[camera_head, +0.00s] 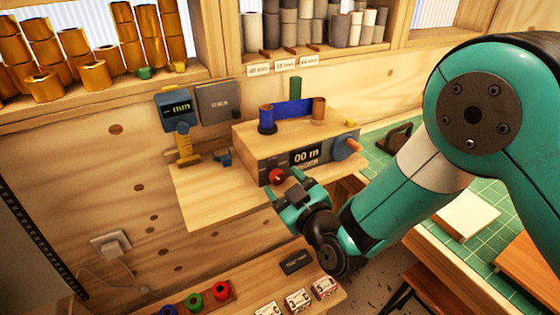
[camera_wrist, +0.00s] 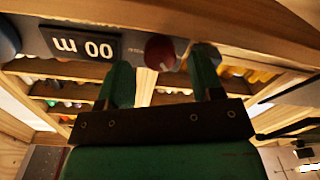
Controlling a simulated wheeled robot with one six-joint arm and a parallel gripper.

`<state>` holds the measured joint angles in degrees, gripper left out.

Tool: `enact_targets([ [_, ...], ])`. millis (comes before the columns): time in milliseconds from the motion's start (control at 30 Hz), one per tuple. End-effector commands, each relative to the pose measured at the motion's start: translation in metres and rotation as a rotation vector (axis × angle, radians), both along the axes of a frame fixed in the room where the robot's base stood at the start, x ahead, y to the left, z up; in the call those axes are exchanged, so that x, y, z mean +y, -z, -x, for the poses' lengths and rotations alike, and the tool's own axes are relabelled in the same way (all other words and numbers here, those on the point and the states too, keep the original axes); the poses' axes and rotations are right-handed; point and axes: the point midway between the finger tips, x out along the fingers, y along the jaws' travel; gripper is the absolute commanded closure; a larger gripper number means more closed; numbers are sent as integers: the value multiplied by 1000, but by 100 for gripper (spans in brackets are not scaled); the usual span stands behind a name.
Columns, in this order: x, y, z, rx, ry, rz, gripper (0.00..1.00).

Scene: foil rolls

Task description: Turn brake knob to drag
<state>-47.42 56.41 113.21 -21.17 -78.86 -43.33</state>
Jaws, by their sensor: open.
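The brake knob appears to be the red round knob (camera_head: 276,176) on the front of the grey winding machine (camera_head: 262,160), left of its "00 m" display (camera_head: 306,155). In the wrist view, which is upside down, the red knob (camera_wrist: 160,52) shows a pale mark on its face. My gripper (camera_head: 284,186) is open in front of the knob. In the wrist view its two green fingers (camera_wrist: 162,60) stand either side of the knob, with gaps visible. I cannot tell whether they reach around it. Any drag label is not readable.
A blue disc with an orange handle (camera_head: 345,148) is right of the display. Blue foil (camera_head: 293,107) spans spools on the machine's top. A wooden shelf (camera_head: 215,205) lies below, left of my gripper. Small boxes (camera_head: 298,300) and coloured rolls (camera_head: 194,301) occupy the lower bench.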

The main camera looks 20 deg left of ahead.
Motion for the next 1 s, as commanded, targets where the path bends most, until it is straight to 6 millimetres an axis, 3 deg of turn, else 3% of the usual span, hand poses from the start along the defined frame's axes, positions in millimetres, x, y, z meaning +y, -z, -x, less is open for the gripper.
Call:
enact_targets([
  [67, 5, -8, -3, 1, -1, 1, 40],
  [800, 17, 1, -14, -1, 0, -1, 40],
  [1000, 17, 0, -14, -1, 0, -1, 86],
])
